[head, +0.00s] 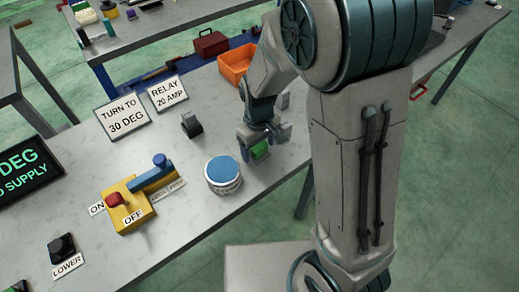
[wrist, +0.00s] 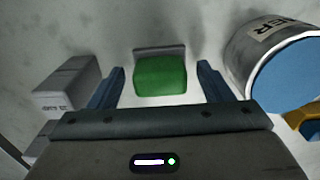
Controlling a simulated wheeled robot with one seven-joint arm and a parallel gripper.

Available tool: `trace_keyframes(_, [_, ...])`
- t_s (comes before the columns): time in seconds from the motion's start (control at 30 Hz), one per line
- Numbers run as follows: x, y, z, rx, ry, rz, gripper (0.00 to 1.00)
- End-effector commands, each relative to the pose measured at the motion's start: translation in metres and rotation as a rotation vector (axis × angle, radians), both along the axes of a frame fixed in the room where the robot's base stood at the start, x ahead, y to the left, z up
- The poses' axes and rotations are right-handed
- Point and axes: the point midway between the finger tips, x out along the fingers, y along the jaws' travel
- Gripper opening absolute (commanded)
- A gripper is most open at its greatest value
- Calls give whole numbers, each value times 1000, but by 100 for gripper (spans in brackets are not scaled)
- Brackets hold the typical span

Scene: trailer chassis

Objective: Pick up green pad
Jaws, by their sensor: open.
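The green pad (wrist: 161,76) lies on the table between my gripper's two open fingers in the wrist view, with a grey edge or backing along its far side. It does not visibly touch either finger. In the head view the green pad (head: 260,150) shows just beneath my gripper (head: 262,142), partly hidden by it. My gripper (wrist: 163,85) is open and empty, pointing down at the pad.
A round can with a blue top (head: 223,175) stands close by; it is at right in the wrist view (wrist: 285,65). A grey block (wrist: 68,85) is on the other side. A yellow switch box (head: 128,205), a black clip-like part (head: 191,124) and an orange bin (head: 236,66) are farther off.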

Motion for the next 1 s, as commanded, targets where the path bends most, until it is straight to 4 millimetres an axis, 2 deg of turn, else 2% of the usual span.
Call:
trace_keyframes(0.13, [0,0,0,0,0,0,73])
trace_keyframes(0.17, [0,0,0,0,0,0,67])
trace_keyframes(0.33, [0,0,0,0,0,0,20])
trace_keyframes(0.77, [1,0,5,1,-2,0,21])
trace_keyframes(0.87, [1,0,13,2,-4,0,21])
trace_keyframes(1.0, [1,0,35,3,-6,0,21])
